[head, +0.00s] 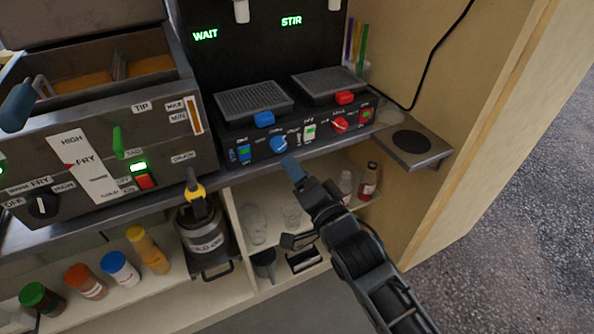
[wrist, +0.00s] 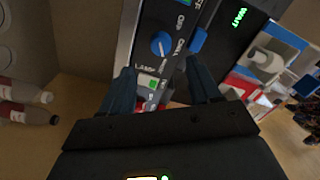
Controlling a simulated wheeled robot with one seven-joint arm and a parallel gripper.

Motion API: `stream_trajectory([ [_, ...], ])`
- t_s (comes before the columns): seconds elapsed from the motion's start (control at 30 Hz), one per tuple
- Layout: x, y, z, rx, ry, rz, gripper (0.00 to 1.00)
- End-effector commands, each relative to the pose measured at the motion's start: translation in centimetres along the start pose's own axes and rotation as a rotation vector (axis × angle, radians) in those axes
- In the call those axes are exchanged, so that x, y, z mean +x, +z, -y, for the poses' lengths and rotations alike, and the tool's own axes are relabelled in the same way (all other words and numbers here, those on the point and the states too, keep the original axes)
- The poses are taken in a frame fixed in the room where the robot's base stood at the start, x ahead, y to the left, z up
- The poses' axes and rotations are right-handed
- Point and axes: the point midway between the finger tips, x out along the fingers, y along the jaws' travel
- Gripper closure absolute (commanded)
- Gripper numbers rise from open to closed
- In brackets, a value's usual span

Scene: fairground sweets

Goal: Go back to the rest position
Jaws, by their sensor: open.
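My gripper (head: 292,168) is in front of the control panel (head: 264,150) of the black drinks machine, near its blue knob (head: 279,144). In the wrist view the two dark blue fingers of my gripper (wrist: 162,85) are spread apart with nothing held between them. The blue knob (wrist: 162,43) and a lit green switch (wrist: 150,83) show beyond the fingers. I cannot tell from the head view how far the fingertips are from the panel.
The fryer (head: 100,150) stands at left with a yellow-collared canister (head: 203,235) below. Bottles (head: 368,182) stand on the shelf under the machine. A small side shelf (head: 425,152) juts out at right. Open ground (head: 520,220) lies further right.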

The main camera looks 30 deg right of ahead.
Motion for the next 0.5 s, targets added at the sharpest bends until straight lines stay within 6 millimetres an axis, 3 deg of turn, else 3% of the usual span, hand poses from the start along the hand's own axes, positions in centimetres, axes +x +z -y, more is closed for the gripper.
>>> stream_trajectory([
  [0.37, -0.2, 0.0, -0.1, -0.005, 0.001, 0.001, 0.38],
  [0.5, -2.8, 0.4, -1.2, -0.06, 0.014, 0.011, 0.38],
])
